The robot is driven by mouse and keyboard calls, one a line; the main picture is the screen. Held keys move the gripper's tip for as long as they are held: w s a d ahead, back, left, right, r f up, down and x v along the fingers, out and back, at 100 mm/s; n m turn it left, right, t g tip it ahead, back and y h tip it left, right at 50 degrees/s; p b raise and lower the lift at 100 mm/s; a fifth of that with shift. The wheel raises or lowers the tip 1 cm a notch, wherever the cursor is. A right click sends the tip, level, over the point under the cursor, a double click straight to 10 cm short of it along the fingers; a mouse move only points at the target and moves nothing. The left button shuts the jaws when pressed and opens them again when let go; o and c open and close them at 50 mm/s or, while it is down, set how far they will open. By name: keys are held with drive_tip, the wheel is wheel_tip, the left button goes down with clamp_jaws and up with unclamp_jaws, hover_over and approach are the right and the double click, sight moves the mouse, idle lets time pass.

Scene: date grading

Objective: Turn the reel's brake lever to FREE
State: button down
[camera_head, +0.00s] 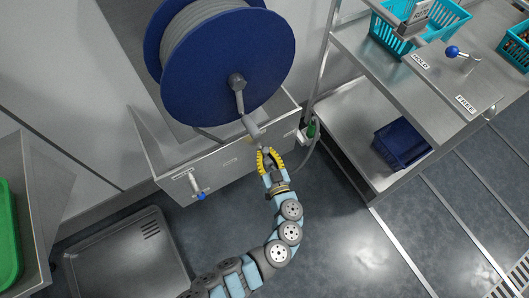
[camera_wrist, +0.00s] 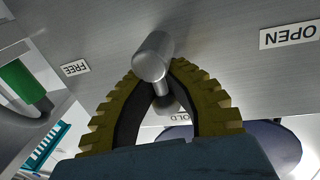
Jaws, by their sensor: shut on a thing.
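The brake lever shows in the wrist view as a grey metal cylinder (camera_wrist: 152,58), its rounded end towards the camera. My gripper (camera_head: 268,152) has its yellow ribbed fingers closed around it, and it also shows in the wrist view (camera_wrist: 163,75). A FREE label (camera_wrist: 74,69) is on the steel panel to the left in that view. A HOLD label (camera_wrist: 180,117), partly hidden, shows between the fingers. The blue reel (camera_head: 225,65) stands above my gripper in the head view.
A green-handled fitting (camera_head: 311,129) is close on the right. A blue-tipped valve handle (camera_head: 200,196) is on the left. A steel shelf (camera_head: 345,150) stands right, with another HOLD/FREE lever (camera_head: 453,51) on top.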

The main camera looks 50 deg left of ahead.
drive_tip(key=shift+f+m, duration=0.25)
drive_tip(key=shift+m, duration=0.05)
drive_tip(key=m, duration=0.3)
drive_tip(key=shift+w+d+h, duration=0.1)
drive_tip(key=shift+w+h, duration=0.2)
drive_tip(key=shift+w, duration=0.05)
drive_tip(key=shift+w+d+f+m+g+h+p, duration=0.1)
drive_tip(key=shift+w+f+m+g+p, duration=0.4)
drive_tip(key=shift+m+p, duration=1.05)
drive_tip(key=shift+s+d+f+m+g+h+p, duration=0.15)
drive_tip(key=shift+m+g+p, duration=0.6)
drive_tip(key=shift+m, duration=1.55)
drive_tip(key=shift+w+a+f+m+g+h+p, duration=0.1)
drive_tip(key=shift+w+f+m+g+p, duration=0.4)
drive_tip(key=shift+m+p, duration=1.05)
drive_tip(key=shift+s+r+m+b, duration=0.1)
drive_tip(key=shift+s+m+b, duration=0.1)
drive_tip(key=shift+m+b, duration=0.25)
drive_tip(key=c, duration=1)
unclamp_jaws()
drive_tip(key=shift+d, duration=0.1)
drive_tip(key=shift+c, duration=0.2)
drive_tip(key=shift+r, duration=0.1)
